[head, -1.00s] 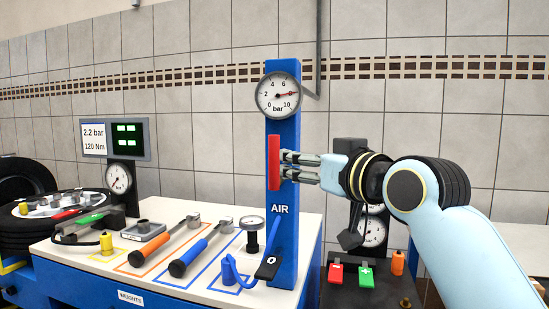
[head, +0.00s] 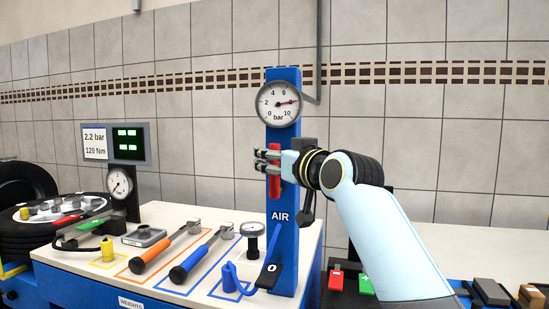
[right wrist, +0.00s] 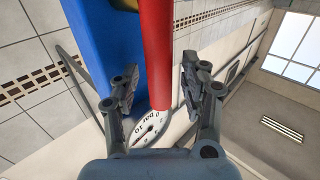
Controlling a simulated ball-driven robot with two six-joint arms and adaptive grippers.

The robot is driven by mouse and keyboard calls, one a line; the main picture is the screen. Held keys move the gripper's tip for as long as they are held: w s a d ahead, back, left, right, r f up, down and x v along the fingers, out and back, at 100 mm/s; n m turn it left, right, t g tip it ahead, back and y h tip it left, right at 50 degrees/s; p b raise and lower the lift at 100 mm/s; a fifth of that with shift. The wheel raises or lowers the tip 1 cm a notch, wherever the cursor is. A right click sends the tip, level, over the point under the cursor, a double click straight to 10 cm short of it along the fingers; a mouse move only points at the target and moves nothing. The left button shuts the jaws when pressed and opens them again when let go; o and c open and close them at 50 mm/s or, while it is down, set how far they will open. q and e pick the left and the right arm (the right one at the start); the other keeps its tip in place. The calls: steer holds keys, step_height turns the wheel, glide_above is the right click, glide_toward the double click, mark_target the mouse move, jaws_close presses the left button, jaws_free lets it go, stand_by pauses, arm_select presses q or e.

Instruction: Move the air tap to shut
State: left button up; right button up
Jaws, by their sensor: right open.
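The air tap is a red lever (head: 275,184) standing upright on the front of the blue AIR post (head: 283,250), below a round pressure gauge (head: 278,103). Its needle points to about 8 bar. My right gripper (head: 265,160) is at the lever's upper half and hides part of it. In the right wrist view the red lever (right wrist: 156,50) runs between the two spread fingers of my right gripper (right wrist: 160,75). The gripper is open, with a gap on at least the right side. My left gripper is not in view.
A tiled wall stands behind.

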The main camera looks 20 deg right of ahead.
jaws_close()
steer(key=shift+w+f, duration=0.15)
steer(key=shift+w, duration=0.05)
stand_by(0.4)
